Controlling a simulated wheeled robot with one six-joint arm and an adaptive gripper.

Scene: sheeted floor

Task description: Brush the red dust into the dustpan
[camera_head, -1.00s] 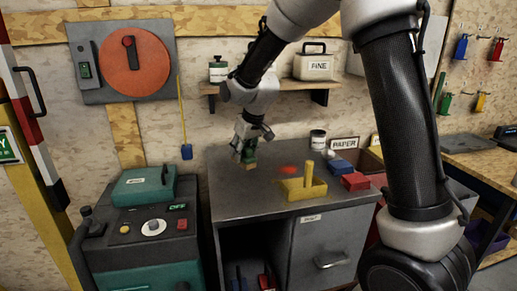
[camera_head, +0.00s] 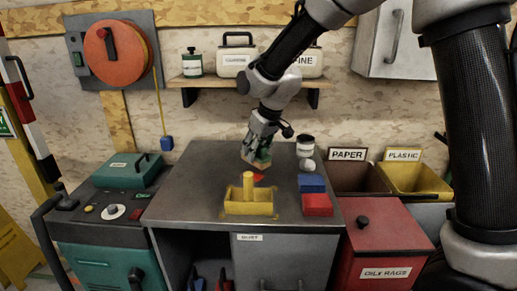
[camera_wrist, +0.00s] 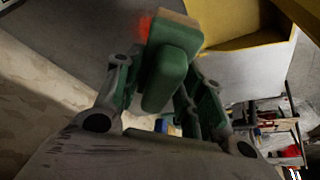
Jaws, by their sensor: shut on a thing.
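My gripper (camera_head: 263,147) is shut on a brush (camera_head: 257,161) with a green handle and a tan lower part. In the wrist view the brush's green handle (camera_wrist: 172,55) stands between my fingers. The red dust (camera_head: 259,177) is a small patch on the grey bench top, right below the brush and partly hidden by it. It also shows beside the brush in the wrist view (camera_wrist: 145,27). The yellow dustpan (camera_head: 248,208) with an upright handle lies on the bench just in front of the dust. I cannot tell whether the bristles touch the bench.
Blue (camera_head: 311,183) and red (camera_head: 317,205) blocks lie right of the dustpan. A labelled jar (camera_head: 305,146) and a pale round thing stand at the back right. PAPER and PLASTIC bins (camera_head: 415,180) and a red oily-rags bin (camera_head: 385,245) are further right. The bench's left side (camera_head: 190,185) is clear.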

